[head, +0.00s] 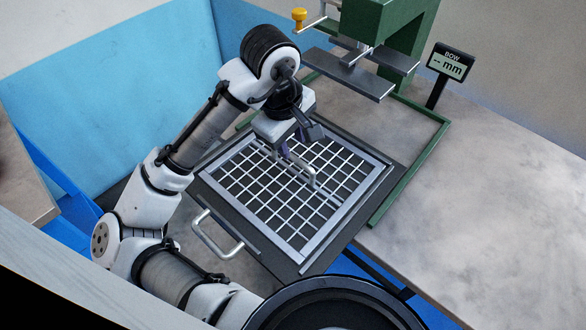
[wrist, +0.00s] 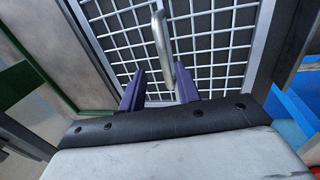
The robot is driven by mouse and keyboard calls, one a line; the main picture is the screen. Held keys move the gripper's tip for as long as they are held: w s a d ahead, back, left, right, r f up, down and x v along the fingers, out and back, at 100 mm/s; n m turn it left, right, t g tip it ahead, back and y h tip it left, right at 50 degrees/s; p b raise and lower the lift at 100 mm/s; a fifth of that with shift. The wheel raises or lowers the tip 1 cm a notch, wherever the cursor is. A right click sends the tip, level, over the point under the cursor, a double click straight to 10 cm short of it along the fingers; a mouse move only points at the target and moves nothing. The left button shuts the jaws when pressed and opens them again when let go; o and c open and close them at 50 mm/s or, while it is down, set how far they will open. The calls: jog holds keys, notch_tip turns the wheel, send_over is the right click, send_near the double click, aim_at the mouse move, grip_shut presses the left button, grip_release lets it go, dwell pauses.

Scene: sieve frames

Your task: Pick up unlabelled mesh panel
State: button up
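The mesh panel (head: 262,202) is a square pale grid in a flat metal frame, with no label visible on it. It lies in a dark tray (head: 312,264). A silver bar handle (head: 306,174) rises near the panel's middle. My gripper (head: 284,152) is over the panel at the far end of this handle and hides part of it. In the wrist view, my two purple fingers (wrist: 159,88) are apart, with the handle (wrist: 160,38) running between them. I cannot tell how deep the fingers reach around the bar. The mesh (wrist: 215,42) fills the wrist view behind them.
The tray has a silver pull handle (head: 218,236) on its near left side. A green press (head: 392,28) with dark plates stands behind, beside a BOW display (head: 450,63). The grey worktop (head: 480,200) at right is clear.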

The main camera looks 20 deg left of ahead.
aim_at(292, 154)
jog(key=shift+w+f+p, duration=0.15)
jog(key=shift+f, duration=1.3)
jog(key=shift+w+f+p, duration=0.1)
jog(key=shift+f+p, duration=0.05)
jog(key=shift+f, duration=1.3)
grip_shut()
jog(key=shift+a, duration=0.1)
